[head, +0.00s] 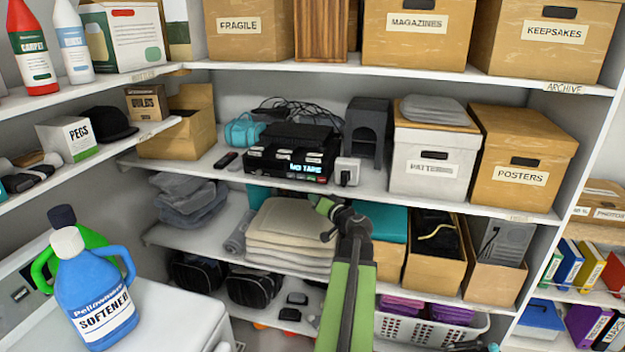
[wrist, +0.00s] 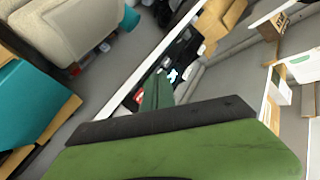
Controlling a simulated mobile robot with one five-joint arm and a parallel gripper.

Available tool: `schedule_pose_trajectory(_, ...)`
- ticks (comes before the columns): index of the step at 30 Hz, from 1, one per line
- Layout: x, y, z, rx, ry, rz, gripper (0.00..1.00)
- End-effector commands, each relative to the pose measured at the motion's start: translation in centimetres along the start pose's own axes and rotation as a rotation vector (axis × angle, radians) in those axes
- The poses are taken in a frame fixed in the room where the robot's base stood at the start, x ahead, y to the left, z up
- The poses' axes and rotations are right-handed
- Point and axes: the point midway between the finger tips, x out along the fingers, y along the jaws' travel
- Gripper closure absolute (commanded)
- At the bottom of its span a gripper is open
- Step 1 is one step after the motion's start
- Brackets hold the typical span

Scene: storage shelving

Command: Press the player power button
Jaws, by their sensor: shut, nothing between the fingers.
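The player (head: 290,165) is a black box on the middle shelf, with a lit display reading "NO TAPE" on its front. I cannot make out the power button. In the wrist view the player (wrist: 183,58) is partly seen beyond my fingers, with its lit display showing small. My gripper (head: 322,206) is shut and empty. It is in front of the shelving, below and slightly right of the player in the head view, apart from it. Its green fingertips (wrist: 157,90) point toward the player in the wrist view.
A white plug adapter (head: 347,171) stands just right of the player, with a dark grey stand (head: 368,130) behind it. A remote (head: 226,160) lies to the left. Folded cloths (head: 290,235) sit on the shelf below. A blue softener bottle (head: 92,290) stands front left.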

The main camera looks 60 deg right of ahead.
Motion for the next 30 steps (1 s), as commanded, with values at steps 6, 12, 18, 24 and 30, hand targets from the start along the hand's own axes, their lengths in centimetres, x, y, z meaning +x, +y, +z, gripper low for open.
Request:
schedule_pose_trajectory(6,0.1,0.0,0.0,0.0,0.0,-0.001,1.0)
schedule_pose_trajectory(12,0.7,0.4,-0.4,0.0,-0.001,-0.001,1.0)
schedule_pose_trajectory(18,2.4,1.5,-1.6,0.0,-0.001,-0.002,1.0)
schedule_pose_trajectory(24,4.6,3.0,-3.1,0.0,-0.002,-0.002,1.0)
schedule_pose_trajectory(30,6.1,4.1,-4.2,0.0,-0.002,-0.003,1.0)
